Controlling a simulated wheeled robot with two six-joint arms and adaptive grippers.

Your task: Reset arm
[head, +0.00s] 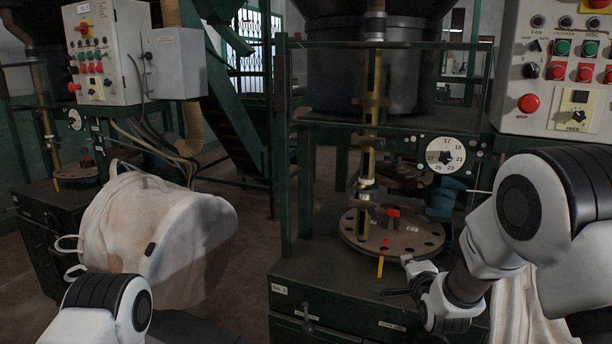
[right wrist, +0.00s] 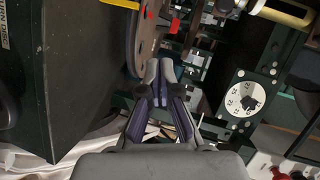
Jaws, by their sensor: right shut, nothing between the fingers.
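My right arm comes in from the right in the head view, and its gripper (head: 398,293) is low in front of the round perforated disc (head: 350,240) of the green machine. In the right wrist view the fingers of this gripper (right wrist: 158,72) are together with nothing between them. The disc's edge (right wrist: 135,50) lies just beyond the fingertips in that view. My left arm shows only as a white and black link at the bottom left of the head view; its gripper is out of the picture.
A white bulk bag (head: 160,230) hangs at the left. A grey control box (head: 125,50) is above it. A button panel (head: 556,65) is at the upper right, and a numbered dial (head: 445,155) is on the machine frame. A yellow handle (head: 380,266) sticks out below the disc.

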